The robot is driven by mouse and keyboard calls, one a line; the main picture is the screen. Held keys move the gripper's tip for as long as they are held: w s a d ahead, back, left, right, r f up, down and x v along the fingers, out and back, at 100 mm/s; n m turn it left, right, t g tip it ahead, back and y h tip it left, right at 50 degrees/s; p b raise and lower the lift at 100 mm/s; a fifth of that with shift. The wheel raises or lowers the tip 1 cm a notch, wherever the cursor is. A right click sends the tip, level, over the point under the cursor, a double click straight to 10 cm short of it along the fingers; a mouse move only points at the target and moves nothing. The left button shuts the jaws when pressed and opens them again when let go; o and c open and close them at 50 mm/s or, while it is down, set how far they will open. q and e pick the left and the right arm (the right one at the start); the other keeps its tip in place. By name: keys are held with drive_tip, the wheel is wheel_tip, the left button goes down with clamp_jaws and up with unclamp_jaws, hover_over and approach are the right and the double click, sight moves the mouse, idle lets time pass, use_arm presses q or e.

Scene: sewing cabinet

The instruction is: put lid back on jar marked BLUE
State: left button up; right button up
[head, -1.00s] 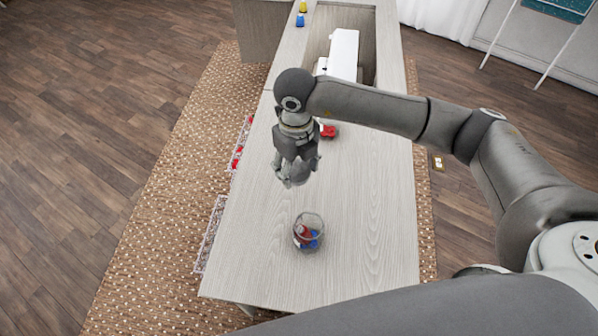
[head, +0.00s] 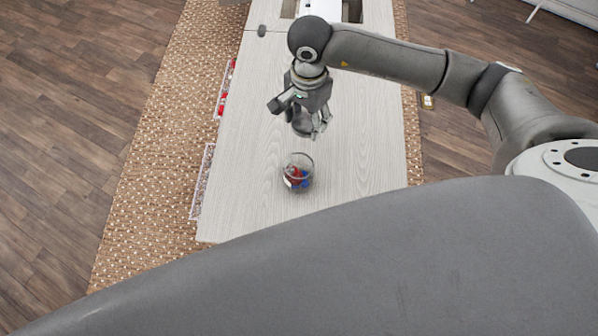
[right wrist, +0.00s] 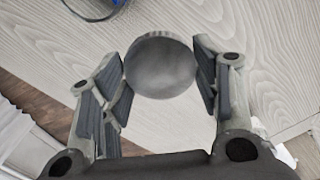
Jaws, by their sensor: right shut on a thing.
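A round clear glass jar (head: 298,186) stands upright and open on the cabinet top, with red and blue things inside. No marking on it can be read. My right gripper (head: 314,133) is just beyond the jar, above the cabinet top and apart from the jar. In the right wrist view, the gripper (right wrist: 165,80) is shut on a round, flat grey lid (right wrist: 160,66), held between its fingers. The jar's edge and some blue contents (right wrist: 118,3) show at the top of that view. My left gripper is not in view.
The pale wood cabinet top (head: 365,150) is clear around the jar. Clear bins hang along its left side, one holding red things (head: 224,92). Part of a white machine (head: 325,8) stands at the far end. A patterned rug (head: 150,190) lies below.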

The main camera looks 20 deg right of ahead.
drive_tip(key=n, duration=0.2)
drive_tip(key=d+n, duration=0.1)
drive_tip(key=n, duration=0.1)
drive_tip(key=s+n, duration=0.1)
drive_tip(key=n, duration=0.1)
drive_tip(key=shift+s+d+f, duration=0.1)
drive_tip(key=shift+d+f, duration=0.1)
drive_tip(key=n, duration=0.4)
drive_tip(key=s+d+n, duration=0.1)
drive_tip(key=n, duration=0.1)
drive_tip(key=shift+f, duration=0.1)
